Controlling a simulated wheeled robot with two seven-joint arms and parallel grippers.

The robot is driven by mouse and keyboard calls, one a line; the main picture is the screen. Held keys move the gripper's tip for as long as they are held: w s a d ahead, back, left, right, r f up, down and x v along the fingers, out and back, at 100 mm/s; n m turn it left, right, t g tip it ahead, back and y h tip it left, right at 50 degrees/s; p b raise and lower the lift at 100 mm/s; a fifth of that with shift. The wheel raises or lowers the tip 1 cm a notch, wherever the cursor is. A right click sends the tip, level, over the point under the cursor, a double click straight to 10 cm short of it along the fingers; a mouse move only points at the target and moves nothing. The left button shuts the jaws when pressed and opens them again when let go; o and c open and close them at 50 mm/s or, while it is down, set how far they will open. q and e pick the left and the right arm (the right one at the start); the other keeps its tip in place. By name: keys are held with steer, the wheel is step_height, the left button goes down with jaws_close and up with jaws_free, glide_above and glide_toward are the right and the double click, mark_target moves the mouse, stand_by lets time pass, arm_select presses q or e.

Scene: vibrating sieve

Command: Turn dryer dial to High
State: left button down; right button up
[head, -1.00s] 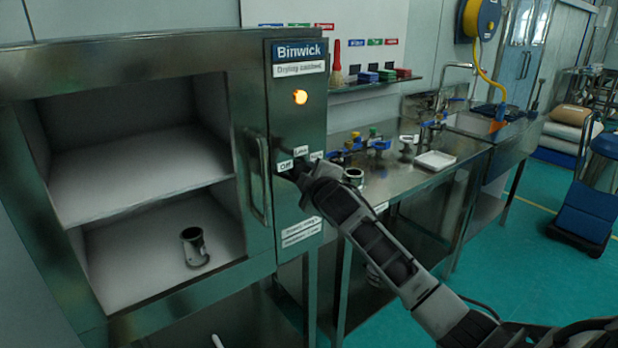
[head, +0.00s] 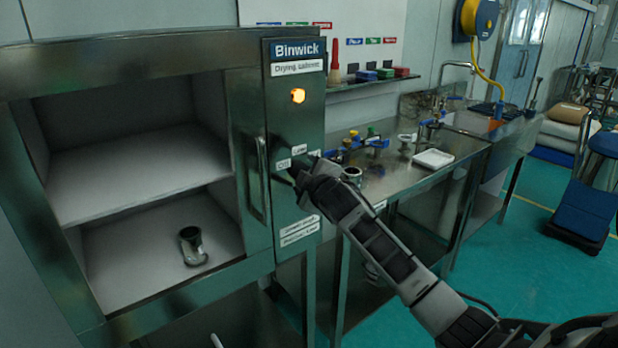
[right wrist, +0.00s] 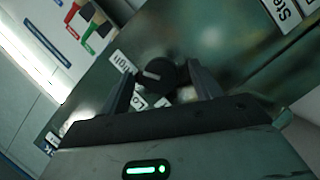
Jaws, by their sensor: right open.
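The drying cabinet (head: 262,60) stands at left, with a control panel on its right side. The round black dial (right wrist: 168,76) shows in the right wrist view, with a white pointer mark aimed to the left, roughly towards the "High" label (right wrist: 122,62). The "Low" label (right wrist: 138,101) and a partly hidden "Off" label are below it. In the head view the dial is mostly hidden by my right gripper (head: 297,173). The right gripper is open, its fingers on either side of the dial; I cannot tell whether they touch it. My left gripper is not in view.
An amber lamp (head: 298,96) glows above the dial. The cabinet's door handle (head: 263,180) is just left of the gripper. A metal cup (head: 192,246) stands on the lower shelf. A steel bench (head: 395,185) with fittings and a white tray (head: 433,158) lies to the right.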

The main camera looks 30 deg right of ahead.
steer(key=b+v, duration=0.1)
steer(key=v, duration=1.5)
steer(key=shift+b, duration=0.4)
steer(key=shift+w, duration=0.1)
